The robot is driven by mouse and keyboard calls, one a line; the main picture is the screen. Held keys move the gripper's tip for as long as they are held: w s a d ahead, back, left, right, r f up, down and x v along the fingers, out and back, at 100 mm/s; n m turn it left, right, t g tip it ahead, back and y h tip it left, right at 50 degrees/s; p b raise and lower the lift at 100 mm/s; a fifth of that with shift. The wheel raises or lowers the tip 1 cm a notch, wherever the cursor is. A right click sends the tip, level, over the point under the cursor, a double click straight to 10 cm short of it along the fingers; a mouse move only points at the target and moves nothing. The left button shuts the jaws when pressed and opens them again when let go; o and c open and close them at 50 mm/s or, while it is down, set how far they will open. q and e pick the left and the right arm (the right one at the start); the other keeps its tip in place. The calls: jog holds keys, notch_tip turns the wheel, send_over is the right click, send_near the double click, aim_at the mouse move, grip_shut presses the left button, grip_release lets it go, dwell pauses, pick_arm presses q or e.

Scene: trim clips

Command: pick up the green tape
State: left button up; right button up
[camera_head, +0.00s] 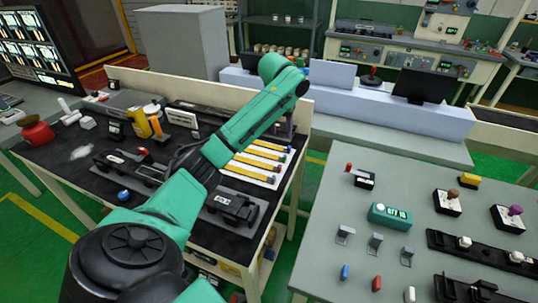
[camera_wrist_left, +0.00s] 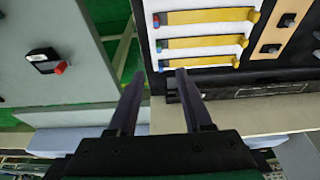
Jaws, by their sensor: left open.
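Several yellow tape strips with coloured ends lie on a white sheet at the right end of the black-topped workbench. The one with a green end, which I take as the green tape (camera_wrist_left: 205,42), is in the middle of the strips in the left wrist view. A blue-ended strip (camera_wrist_left: 210,63) lies nearer my gripper, and another strip (camera_wrist_left: 208,17) lies farther away. My left gripper (camera_wrist_left: 160,74) is open and empty, apart from the strips. In the head view it is mostly hidden behind my forearm, at the bench's back. My right gripper is not in view.
The bench's back board (camera_head: 170,88) runs behind the strips. Black holders (camera_head: 232,205) and a red pot (camera_head: 36,131) stand on the bench. A grey table (camera_head: 335,205) with small parts and a green box (camera_head: 390,216) is to the right, across a gap.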

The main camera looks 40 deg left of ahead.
pick_arm(q)
jog(key=p, duration=0.2)
send_over(284, 155)
jog(key=s, duration=0.2)
jog(key=f, duration=0.7)
jog(key=shift+d+f, duration=0.35)
jog(key=shift+w+f, duration=0.15)
jog(key=shift+f, duration=0.25)
jog(key=p+x, duration=0.1)
jog(key=x, duration=0.3)
jog(key=shift+f, duration=0.15)
jog(key=shift+w+f, duration=0.2)
jog(key=shift+f, duration=0.1)
grip_shut()
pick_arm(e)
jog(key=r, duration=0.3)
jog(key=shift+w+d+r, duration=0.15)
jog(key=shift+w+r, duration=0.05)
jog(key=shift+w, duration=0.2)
